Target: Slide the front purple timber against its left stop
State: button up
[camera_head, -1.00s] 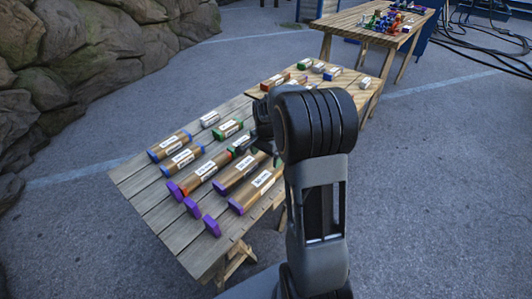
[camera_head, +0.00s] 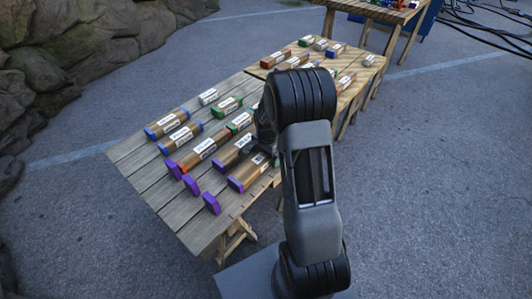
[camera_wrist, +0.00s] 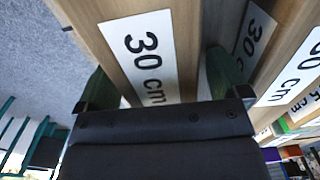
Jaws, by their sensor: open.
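The front purple timber (camera_head: 250,174) is a brown bar with a white label and a purple left end. It lies on the near side of the grey plank table (camera_head: 147,190). Its left stop, a purple block (camera_head: 211,203), stands apart from that end with a gap between. My gripper (camera_head: 266,148) is over the timber's right part, partly hidden by my arm. In the wrist view, the open fingers (camera_wrist: 160,85) straddle a timber labelled 30 cm (camera_wrist: 150,55), which appears to be the front one. I cannot tell whether they touch it.
Another purple-ended timber (camera_head: 234,152) lies close behind, with its own purple stop (camera_head: 191,185). A second wooden table (camera_head: 355,85) with short blocks stands beyond.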

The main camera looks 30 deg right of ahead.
aim_at(250, 167)
jog(key=c, duration=1.2)
jog(key=shift+s+a, duration=0.5)
jog(key=shift+a, duration=0.75)
jog(key=shift+s+a, duration=0.55)
jog(key=shift+a, duration=0.75)
jog(key=shift+s+a, duration=0.5)
jog(key=shift+a, duration=0.75)
jog(key=shift+c, duration=0.2)
jog(key=shift+s+a+p, duration=0.2)
jog(key=shift+a+p, duration=0.1)
jog(key=shift+a, duration=0.05)
